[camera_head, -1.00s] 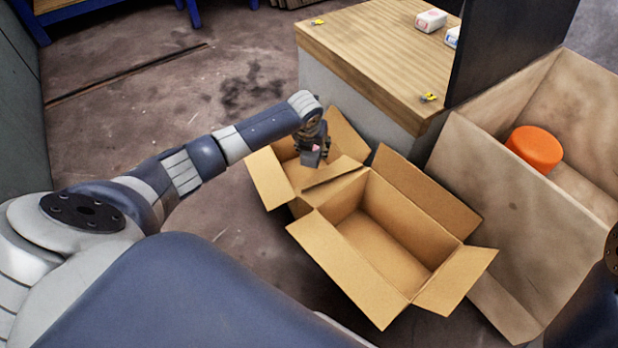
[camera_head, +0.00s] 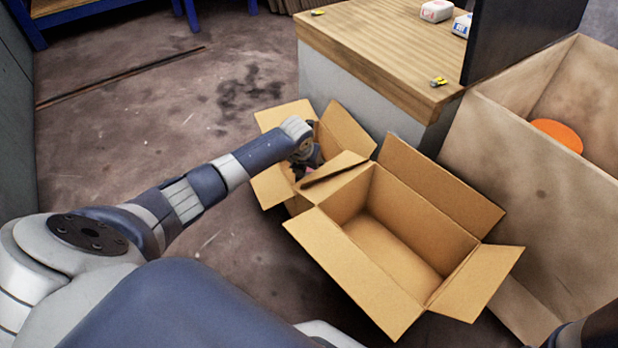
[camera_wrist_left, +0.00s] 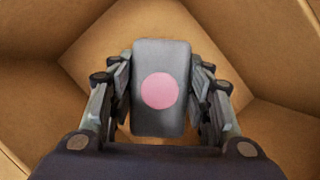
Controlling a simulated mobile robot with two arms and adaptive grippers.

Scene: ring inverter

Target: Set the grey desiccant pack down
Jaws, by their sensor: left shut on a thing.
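The grey desiccant pack (camera_wrist_left: 160,118) is a dark grey block with a pink round spot, seen in the left wrist view. My left gripper (camera_wrist_left: 160,95) is shut on it, a finger on each side. In the head view my left gripper (camera_head: 305,168) is down inside the far, smaller cardboard box (camera_head: 270,188), and the pack is mostly hidden there. The box's inner walls and floor surround the pack in the wrist view. I cannot tell whether the pack touches the floor. My right gripper is not in view.
A larger open cardboard box (camera_head: 345,265), empty, stands right beside the far box. A wooden-topped counter (camera_head: 385,45) with small bottles (camera_head: 437,11) is behind. A big tan bin (camera_head: 545,190) with an orange round thing (camera_head: 557,135) stands at the right.

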